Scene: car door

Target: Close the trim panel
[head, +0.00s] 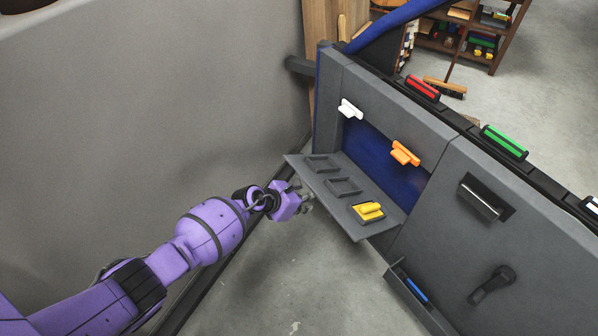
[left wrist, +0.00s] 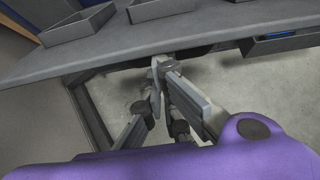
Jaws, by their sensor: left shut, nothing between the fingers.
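The trim panel (head: 330,188) is a grey flap on the car door (head: 432,135). It is folded down and open, showing a dark blue recess behind it. It has square frames on its inner face, and a yellow clip (head: 368,211) sits in the one nearest its right end. My left gripper (head: 308,200) is shut and empty beside the panel's outer left edge. In the left wrist view the fingers (left wrist: 158,68) meet just below the panel's edge (left wrist: 200,42); I cannot tell whether they touch it. My right gripper is not in view.
A white clip (head: 350,109) and an orange clip (head: 405,153) sit along the recess's upper edge. Red (head: 422,88) and green (head: 504,141) clips sit on the door's top. A door handle (head: 482,203) and a lower pocket (head: 412,291) are at right. A grey wall (head: 150,100) stands at left.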

